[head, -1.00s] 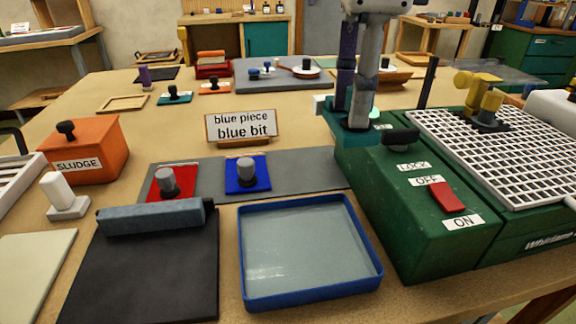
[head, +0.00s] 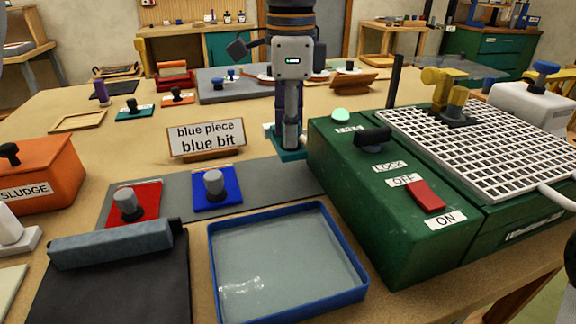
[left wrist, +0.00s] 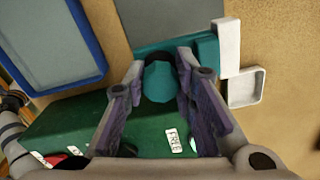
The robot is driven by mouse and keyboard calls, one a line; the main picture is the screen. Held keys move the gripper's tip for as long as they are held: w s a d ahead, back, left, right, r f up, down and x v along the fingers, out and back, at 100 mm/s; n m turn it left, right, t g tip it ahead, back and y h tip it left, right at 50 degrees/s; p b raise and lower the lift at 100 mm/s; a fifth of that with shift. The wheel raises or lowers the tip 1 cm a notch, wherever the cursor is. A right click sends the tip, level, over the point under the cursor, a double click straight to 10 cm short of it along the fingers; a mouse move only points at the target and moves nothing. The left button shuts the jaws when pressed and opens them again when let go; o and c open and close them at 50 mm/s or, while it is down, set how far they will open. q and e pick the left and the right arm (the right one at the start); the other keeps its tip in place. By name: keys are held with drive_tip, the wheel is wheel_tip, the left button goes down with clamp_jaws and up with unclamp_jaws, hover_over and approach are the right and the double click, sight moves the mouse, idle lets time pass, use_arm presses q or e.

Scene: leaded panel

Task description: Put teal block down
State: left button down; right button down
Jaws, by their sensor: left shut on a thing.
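The block is level, at the far right end of the grey strip (head: 262,180), close to the left side of the green machine (head: 345,200). In the left wrist view the teal block (left wrist: 203,60) lies between and beyond the fingers, over the strip's end. I cannot tell whether its underside touches the strip. The red block (head: 117,214) and the blue block (head: 228,199) stand on the strip to the left. My right gripper is out of view.
A sign reading "blue piece, blue bit" (head: 206,140) stands behind the strip. A blue-rimmed tray (head: 288,307) lies in front. The machine carries a red switch (head: 426,195) and a white grid (head: 480,140). White pieces (left wrist: 246,87) lie near the teal block.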

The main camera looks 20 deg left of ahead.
sight(289, 159)
use_arm(q)
wheel_tip(289, 159, down, 6)
drive_tip(key=shift+s, duration=0.1)
drive_tip(key=shift+f, duration=0.1)
drive_tip(key=c, duration=1.3)
unclamp_jaws()
wheel_tip(289, 159, up, 12)
drive_tip(key=shift+d+f, duration=0.1)
drive_tip(key=shift+r, duration=0.2)
